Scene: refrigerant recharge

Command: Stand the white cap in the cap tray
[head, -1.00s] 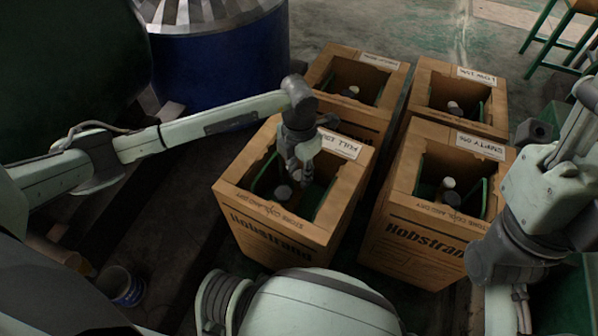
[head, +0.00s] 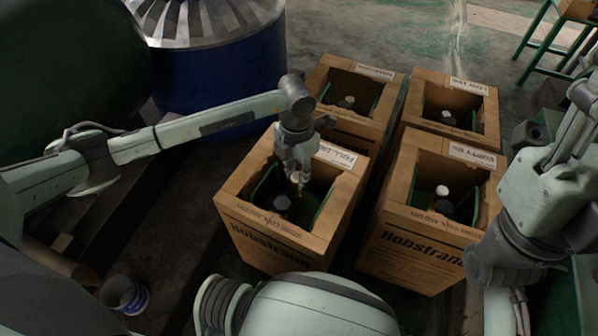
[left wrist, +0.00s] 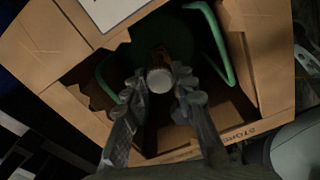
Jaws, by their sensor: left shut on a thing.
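My left gripper (head: 299,180) points down into the front-left cardboard box (head: 270,238), whose label begins with "FULL". In the left wrist view the white cap (left wrist: 160,80) sits between the two fingertips of my left gripper (left wrist: 161,92), which are shut on it. The cap is mostly hidden by the fingers in the head view. I cannot make out the cap tray in either view. My right arm is at the right edge; its fingertips do not show.
Three more open boxes stand close by, including the one labelled "EMPTY" (head: 405,240), with bottle tops inside. A blue drum (head: 215,75) stands behind; a small blue tub (head: 123,294) is at lower left.

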